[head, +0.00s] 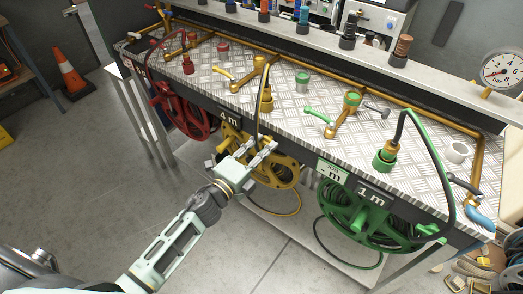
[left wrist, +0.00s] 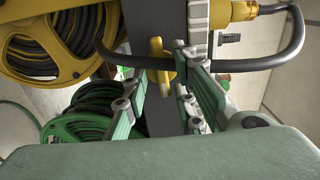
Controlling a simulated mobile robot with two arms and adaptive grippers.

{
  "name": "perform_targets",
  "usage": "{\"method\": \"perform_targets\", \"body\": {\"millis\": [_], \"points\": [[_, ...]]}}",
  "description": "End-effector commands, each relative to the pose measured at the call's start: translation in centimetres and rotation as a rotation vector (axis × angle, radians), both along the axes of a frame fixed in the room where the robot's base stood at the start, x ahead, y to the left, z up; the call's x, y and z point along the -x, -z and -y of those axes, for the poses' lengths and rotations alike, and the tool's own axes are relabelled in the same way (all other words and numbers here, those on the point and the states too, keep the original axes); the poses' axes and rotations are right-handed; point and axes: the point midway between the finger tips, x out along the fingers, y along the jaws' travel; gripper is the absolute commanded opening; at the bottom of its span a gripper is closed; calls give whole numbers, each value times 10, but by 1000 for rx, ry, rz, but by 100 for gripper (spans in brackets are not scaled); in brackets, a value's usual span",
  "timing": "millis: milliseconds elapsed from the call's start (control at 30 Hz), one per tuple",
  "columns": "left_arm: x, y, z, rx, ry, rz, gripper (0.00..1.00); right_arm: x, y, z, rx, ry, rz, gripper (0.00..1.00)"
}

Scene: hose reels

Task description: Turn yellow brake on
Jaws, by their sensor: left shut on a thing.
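The yellow hose reel (head: 282,174) hangs under the front edge of the bench, below the "4 m" label. It also shows at the upper left of the left wrist view (left wrist: 88,70). My left gripper (head: 257,150) is at the upper front of this reel, just below the bench edge. In the left wrist view, a small yellow brake lever (left wrist: 160,58) stands between its fingers, and the gripper is shut on it. The head view hides the lever behind the gripper. My right gripper is not in view.
A red reel (head: 178,108) hangs to the left and a green reel (head: 352,214) to the right. A black hose loop from a yellow connector (left wrist: 243,10) runs close to the gripper. Taps and connectors stand on the metal benchtop (head: 225,72).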

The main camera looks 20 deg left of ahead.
Motion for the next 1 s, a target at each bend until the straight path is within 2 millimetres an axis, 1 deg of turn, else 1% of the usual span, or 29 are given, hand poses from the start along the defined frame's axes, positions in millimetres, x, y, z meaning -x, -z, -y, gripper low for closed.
{"method": "perform_targets", "body": {"millis": [33, 533, 567, 600, 700, 900, 1000], "points": [[3, 8, 4, -9, 8, -10, 0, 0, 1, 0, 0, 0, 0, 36], [4, 10, 4, -23, 7, -9, 0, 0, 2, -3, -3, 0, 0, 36], [4, 10, 4, -23, 7, -9, 26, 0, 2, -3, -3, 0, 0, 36], [4, 10, 4, -23, 7, -9, 30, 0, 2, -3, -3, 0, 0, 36], [4, 9, 4, -23, 7, -7, 37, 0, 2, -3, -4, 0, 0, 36], [2, 5, 3, -22, 6, -1, 37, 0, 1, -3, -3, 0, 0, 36], [4, 5, 2, -22, 5, 1, 37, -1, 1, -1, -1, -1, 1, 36]]}}
